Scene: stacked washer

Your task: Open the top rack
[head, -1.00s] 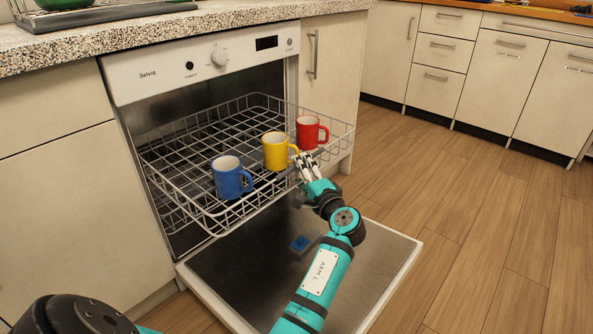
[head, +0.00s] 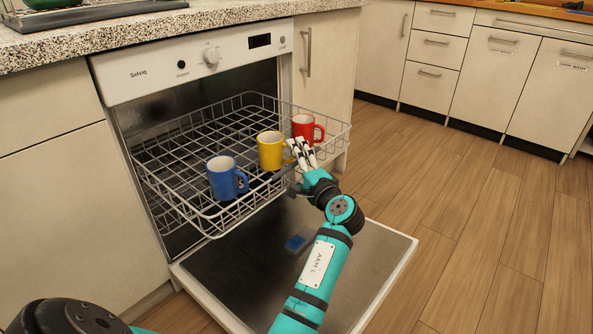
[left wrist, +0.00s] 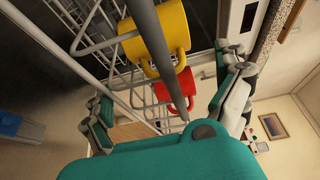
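The top rack (head: 215,119), a grey wire basket, stands pulled out of the dishwasher (head: 190,68) over its lowered door (head: 240,280). It holds a blue mug (head: 224,182), a yellow mug (head: 271,153) and a red mug (head: 303,127) along its front. My left gripper (head: 303,153) is at the rack's front side, near the yellow and red mugs. In the left wrist view its fingers (left wrist: 165,72) are spread apart, with a dark grey bar (left wrist: 153,55) running between them; contact cannot be told. My right gripper is out of view.
A small blue-topped block (head: 296,243) lies on the open door. The speckled counter (head: 200,22) is above the dishwasher, and a cabinet (head: 328,70) stands to its right. The wooden floor (head: 460,210) at the right is clear.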

